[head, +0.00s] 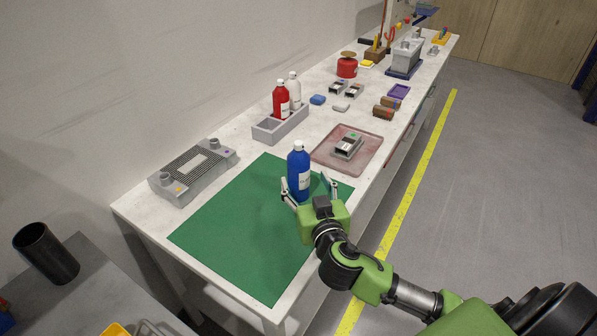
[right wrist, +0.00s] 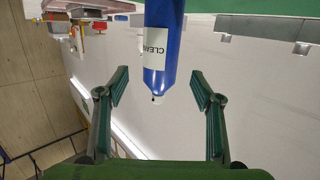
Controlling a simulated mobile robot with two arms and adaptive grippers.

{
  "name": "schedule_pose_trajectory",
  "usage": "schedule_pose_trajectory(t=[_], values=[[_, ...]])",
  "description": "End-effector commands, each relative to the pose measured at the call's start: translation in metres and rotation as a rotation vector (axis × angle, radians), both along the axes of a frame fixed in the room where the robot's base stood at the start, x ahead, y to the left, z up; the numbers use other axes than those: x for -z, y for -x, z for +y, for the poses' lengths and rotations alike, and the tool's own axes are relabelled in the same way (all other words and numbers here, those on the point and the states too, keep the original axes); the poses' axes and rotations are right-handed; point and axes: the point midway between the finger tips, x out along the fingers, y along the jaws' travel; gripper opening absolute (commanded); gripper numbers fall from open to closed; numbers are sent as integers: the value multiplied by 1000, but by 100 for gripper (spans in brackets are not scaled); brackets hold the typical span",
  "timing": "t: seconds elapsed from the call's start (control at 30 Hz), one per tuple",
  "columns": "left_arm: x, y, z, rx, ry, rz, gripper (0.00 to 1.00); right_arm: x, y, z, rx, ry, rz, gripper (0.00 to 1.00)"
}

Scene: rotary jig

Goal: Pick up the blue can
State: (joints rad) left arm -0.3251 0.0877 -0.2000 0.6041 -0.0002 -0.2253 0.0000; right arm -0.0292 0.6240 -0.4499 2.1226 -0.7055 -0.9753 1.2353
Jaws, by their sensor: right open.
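The blue can (head: 299,174), a bottle-shaped container with a white cap and a pale label, stands upright on the green mat (head: 240,225). In the right wrist view the blue can (right wrist: 161,52) reaches in from the top, between the lines of the two fingers. My right gripper (head: 311,190) is open, with one finger on each side of the can. In the right wrist view my right gripper (right wrist: 158,92) shows a clear gap between each finger and the can. My left gripper is not in view.
A pink tray (head: 372,161) with a small grey device lies just right of the can. A grey divided box (head: 272,131) holds a red bottle and a white bottle behind it. A grey vented unit (head: 193,172) sits left. The front of the mat is bare.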

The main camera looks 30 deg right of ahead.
Motion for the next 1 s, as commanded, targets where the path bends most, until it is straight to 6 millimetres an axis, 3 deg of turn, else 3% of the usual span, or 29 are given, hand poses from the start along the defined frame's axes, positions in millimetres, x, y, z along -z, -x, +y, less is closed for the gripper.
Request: schedule_pose_trajectory(t=[0.1,0.37,0.53,0.7,1.0], values=[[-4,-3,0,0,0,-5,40,1,-14,-3,-1,2,-1,61],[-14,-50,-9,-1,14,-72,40,-1,-29,-7,0,3,1,61],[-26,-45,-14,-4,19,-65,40,-6,-52,-14,1,4,-1,61],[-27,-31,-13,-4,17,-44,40,2,-67,-17,0,2,1,61],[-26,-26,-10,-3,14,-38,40,4,-70,-18,-1,-1,2,61]])
